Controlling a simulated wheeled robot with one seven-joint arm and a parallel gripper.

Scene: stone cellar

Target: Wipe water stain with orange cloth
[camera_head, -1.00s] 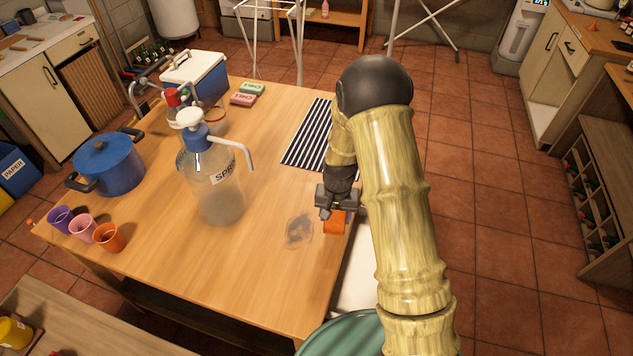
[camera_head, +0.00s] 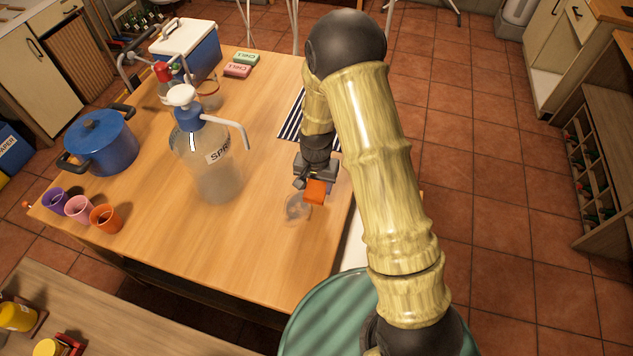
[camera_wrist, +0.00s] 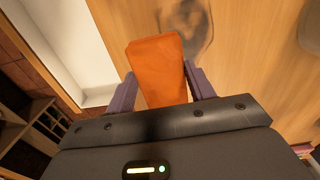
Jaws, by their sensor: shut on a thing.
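The orange cloth (camera_head: 316,192) is a small folded block held in my gripper (camera_head: 312,181), over the right part of the wooden table (camera_head: 250,250). In the wrist view the orange cloth (camera_wrist: 158,70) sits between the two purple-grey fingers, and my gripper (camera_wrist: 160,85) is shut on it. The water stain (camera_head: 297,207) is a greyish ring-shaped patch on the table, just left of and partly behind the cloth. It also shows in the wrist view (camera_wrist: 200,28), beyond the cloth's upper right. I cannot tell whether the cloth touches the tabletop.
A large clear spray bottle (camera_head: 212,170) stands left of the stain. A striped mat (camera_head: 291,126) lies behind my gripper. A blue pot (camera_head: 100,145), several cups (camera_head: 106,218) and a cooler box (camera_head: 190,50) stand farther left. The table's front middle is clear.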

